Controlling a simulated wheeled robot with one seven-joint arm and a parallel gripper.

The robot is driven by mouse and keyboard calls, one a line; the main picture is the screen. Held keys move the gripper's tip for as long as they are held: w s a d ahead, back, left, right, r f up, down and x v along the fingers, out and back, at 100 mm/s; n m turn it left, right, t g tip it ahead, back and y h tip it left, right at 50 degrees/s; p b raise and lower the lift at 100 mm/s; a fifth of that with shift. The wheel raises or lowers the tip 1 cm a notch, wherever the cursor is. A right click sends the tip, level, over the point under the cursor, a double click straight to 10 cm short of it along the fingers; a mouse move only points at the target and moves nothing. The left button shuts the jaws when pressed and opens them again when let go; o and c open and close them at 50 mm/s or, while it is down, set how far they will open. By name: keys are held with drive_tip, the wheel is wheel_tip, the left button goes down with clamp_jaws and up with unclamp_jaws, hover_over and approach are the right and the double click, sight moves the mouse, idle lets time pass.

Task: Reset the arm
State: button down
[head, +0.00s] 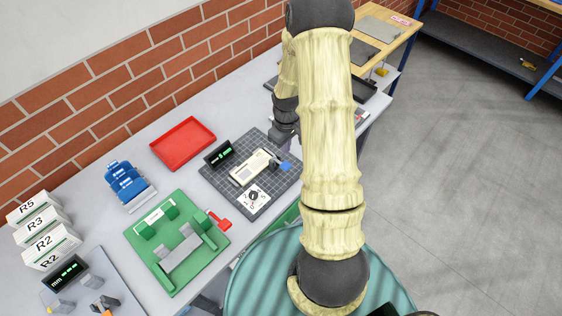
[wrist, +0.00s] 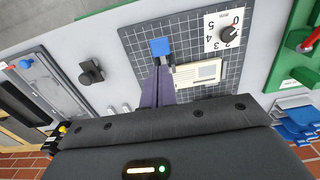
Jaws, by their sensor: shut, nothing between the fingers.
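My arm rises from the lower middle of the head view and bends over toward the bench. My gripper (wrist: 158,70) is shut and empty; its two purple-grey fingers lie together in the wrist view. In that view the fingertips appear close to a blue block (wrist: 160,46) and the left end of a beige device (wrist: 198,73); I cannot tell the height gap. In the head view the wrist hangs by the right of the dark gridded mat (head: 222,182), and the fingertips are hard to make out.
The mat carries the beige device (head: 249,168), a dial card (head: 254,198) and a small display (head: 218,154). A red tray (head: 183,143), blue holder (head: 128,185), green fixture (head: 151,217) and white labelled boxes (head: 41,226) stand left. A brick wall backs the bench. Floor at right is clear.

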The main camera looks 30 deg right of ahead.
drive_tip(key=shift+a, duration=0.1)
idle(0.4)
drive_tip(key=s+a+r+m+t+b, duration=0.2)
drive_tip(key=s+a+r+m+b, duration=0.2)
drive_tip(key=s+a+r+b, duration=0.3)
drive_tip(key=s+a+r, duration=0.3)
drive_tip(key=s+a, duration=0.2)
drive_tip(key=a, duration=0.1)
drive_tip(key=shift+s+a+r+t+b, duration=0.2)
drive_tip(key=shift+s+r+t+b, duration=0.05)
drive_tip(key=shift+t+b, duration=0.05)
idle(2.9)
